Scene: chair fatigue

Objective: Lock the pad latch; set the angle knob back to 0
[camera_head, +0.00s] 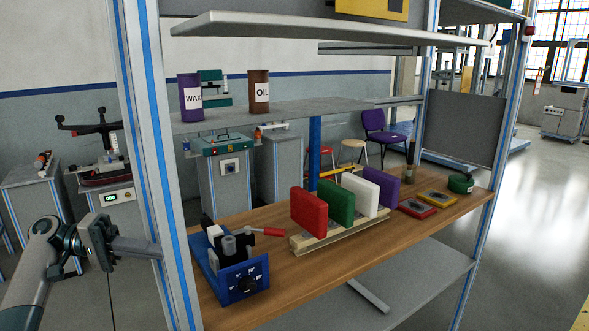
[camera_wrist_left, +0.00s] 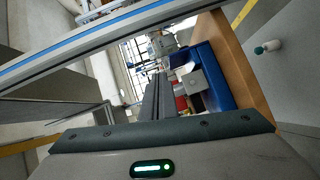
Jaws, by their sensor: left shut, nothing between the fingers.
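A blue fixture (camera_head: 229,283) stands at the near left end of the wooden bench. Its front plate carries a dark angle knob (camera_head: 249,285) with white marks around it; its exact setting is too small to read. Black and grey clamp parts and a lever with a red handle (camera_head: 270,232) sit on top; I cannot tell whether the latch is locked. My left gripper (camera_head: 155,247) is shut and empty, left of the fixture by the rack post and apart from the fixture. In the left wrist view its fingers (camera_wrist_left: 156,98) point toward the blue fixture (camera_wrist_left: 215,85). My right gripper is not in view.
A blue-striped rack post (camera_head: 160,150) stands between my left arm and the bench. Red (camera_head: 308,212), green, white and purple pads stand in a wooden holder right of the fixture. A shelf (camera_head: 270,118) with wax and oil cans hangs above.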

